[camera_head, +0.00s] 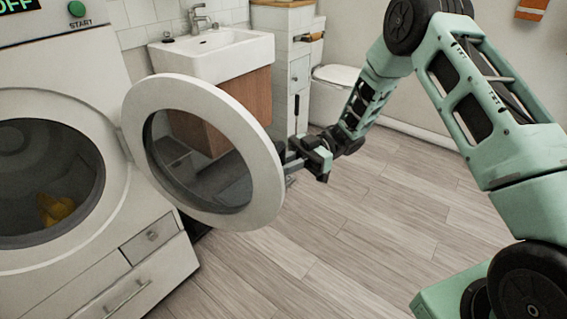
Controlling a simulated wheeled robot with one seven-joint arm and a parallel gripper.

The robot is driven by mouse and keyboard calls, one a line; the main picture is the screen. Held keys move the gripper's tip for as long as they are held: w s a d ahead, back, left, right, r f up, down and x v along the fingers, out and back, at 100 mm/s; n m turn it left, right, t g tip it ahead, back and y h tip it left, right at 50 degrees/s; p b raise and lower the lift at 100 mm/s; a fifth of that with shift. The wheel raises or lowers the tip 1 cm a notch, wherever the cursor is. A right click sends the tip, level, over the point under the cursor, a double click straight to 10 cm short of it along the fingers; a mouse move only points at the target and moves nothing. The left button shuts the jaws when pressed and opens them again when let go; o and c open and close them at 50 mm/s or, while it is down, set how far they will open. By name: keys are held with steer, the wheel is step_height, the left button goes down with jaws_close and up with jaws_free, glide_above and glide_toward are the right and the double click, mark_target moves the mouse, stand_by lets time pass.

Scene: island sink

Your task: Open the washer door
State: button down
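The white washer (105,215) stands at the left. Its round white-rimmed door (262,195) with a dark glass centre stands swung well out from the washer body, toward the right. The round drum opening (50,170) is exposed, with a yellow item inside. My gripper (287,155) is at the right edge of the door rim, on the side away from the washer. The fingertips are partly hidden by the rim, so I cannot tell whether they grip it or only touch it.
A white sink (215,55) on a wooden cabinet stands behind the door. A white toilet (335,90) and a narrow tiled unit with drawers (299,75) are at the back. The wood floor (330,260) is clear in front and to the right.

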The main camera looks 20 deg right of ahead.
steer(key=shift+w+d, duration=0.15)
steer(key=shift+w, duration=0.05)
steer(key=c, duration=1.7)
jaws_free()
steer(key=shift+c, duration=0.2)
steer(key=v, duration=1.7)
steer(key=shift+d, duration=0.2)
